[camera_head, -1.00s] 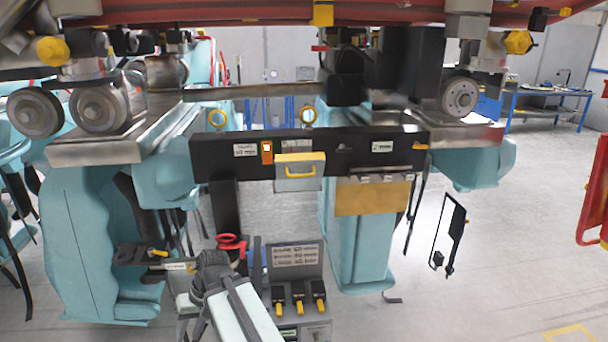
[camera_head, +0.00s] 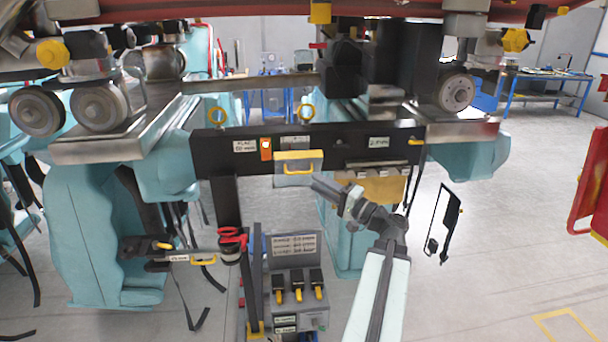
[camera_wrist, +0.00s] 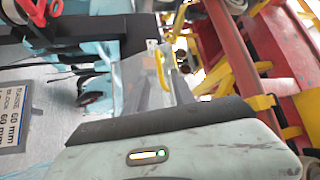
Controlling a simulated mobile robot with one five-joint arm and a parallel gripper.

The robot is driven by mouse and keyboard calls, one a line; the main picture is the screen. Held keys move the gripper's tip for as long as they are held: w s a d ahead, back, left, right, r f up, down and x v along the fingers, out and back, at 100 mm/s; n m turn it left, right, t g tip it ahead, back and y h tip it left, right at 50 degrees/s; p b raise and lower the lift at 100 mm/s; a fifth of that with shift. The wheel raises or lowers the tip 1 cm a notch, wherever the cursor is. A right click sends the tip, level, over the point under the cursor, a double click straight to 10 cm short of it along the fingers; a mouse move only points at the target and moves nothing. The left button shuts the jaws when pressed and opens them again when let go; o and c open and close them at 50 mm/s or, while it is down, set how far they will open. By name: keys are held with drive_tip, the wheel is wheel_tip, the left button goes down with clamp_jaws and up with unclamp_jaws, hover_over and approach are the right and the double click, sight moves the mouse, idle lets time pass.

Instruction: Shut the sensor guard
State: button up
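A black crossbeam (camera_head: 225,165) spans the middle of the head view. A grey cover with a yellow top and yellow handle (camera_head: 300,160) sits at its centre. A gold-coloured plate (camera_head: 385,190) hangs below the beam's right part, partly hidden by my arm. I cannot tell for certain which one is the sensor guard. My gripper (camera_head: 320,186) is just below and right of the grey cover, near the plate's left edge; contact is unclear. The wrist view shows a yellow handle (camera_wrist: 161,68) on a pale panel. My gripper's fingers do not show clearly.
Below the beam stands a grey panel with black and yellow switches (camera_head: 298,285). A red-handled tool (camera_head: 231,236) is in a holder to its left. A thin black frame (camera_head: 444,220) hangs at right. Open floor lies at right.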

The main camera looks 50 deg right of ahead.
drive_tip(key=p+x, duration=0.1)
drive_tip(key=x, duration=0.4)
drive_tip(key=shift+w+a+r, duration=0.1)
drive_tip(key=shift+w, duration=0.25)
clamp_jaws()
idle(1.0)
